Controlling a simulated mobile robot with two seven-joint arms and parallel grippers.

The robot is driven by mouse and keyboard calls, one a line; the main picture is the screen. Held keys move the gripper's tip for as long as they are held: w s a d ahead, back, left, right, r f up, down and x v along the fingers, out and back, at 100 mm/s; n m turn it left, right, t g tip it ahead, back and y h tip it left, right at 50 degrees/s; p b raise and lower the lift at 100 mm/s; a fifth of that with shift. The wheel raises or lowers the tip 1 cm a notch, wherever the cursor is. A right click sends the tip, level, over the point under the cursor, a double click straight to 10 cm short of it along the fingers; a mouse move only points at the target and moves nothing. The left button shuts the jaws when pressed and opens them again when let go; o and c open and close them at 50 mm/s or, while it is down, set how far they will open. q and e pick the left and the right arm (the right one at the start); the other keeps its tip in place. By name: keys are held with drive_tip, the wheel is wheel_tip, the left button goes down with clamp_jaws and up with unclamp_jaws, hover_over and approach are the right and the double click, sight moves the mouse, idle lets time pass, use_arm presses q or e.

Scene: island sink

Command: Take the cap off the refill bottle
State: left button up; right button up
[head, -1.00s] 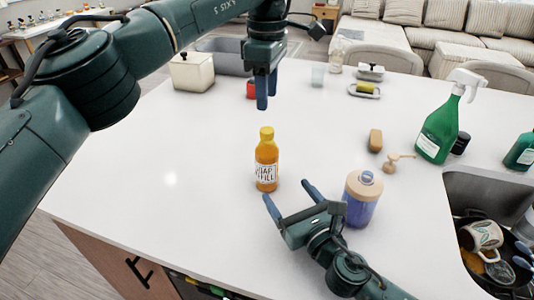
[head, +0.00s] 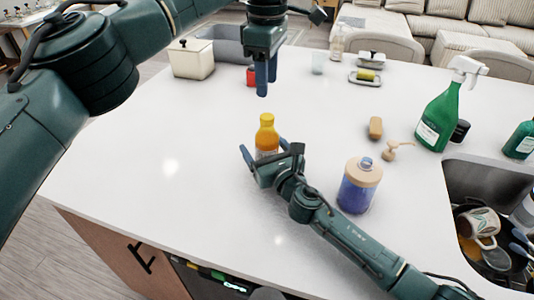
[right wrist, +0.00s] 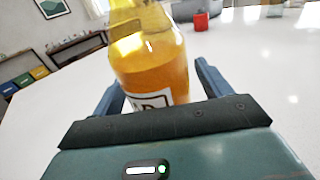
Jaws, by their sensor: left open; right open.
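The refill bottle (head: 266,136) stands upright on the white counter, orange with a yellow cap (head: 267,119) on top. My right gripper (head: 262,150) is open, low at the bottle's near side, and hides its lower part. In the right wrist view the bottle (right wrist: 150,68) stands between the two spread blue fingers; I cannot tell whether they touch it. My left gripper (head: 266,82) is open and points down, above and behind the bottle in the picture, apart from the cap.
A blue soap dispenser bottle (head: 359,188) with a wooden collar stands right of my right gripper. A loose pump head (head: 394,150) and brown brush (head: 375,128) lie behind it. A green spray bottle (head: 438,118) stands near the sink (head: 485,180).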

sight(267, 116)
drive_tip(key=shift+c, duration=0.6)
drive_tip(key=c, duration=1.3)
clamp_jaws()
use_arm(q)
drive_tip(key=m, duration=0.8)
drive_tip(key=shift+m, duration=0.4)
drive_tip(key=m, duration=0.8)
drive_tip(key=shift+m, duration=0.4)
drive_tip(key=shift+f, duration=4)
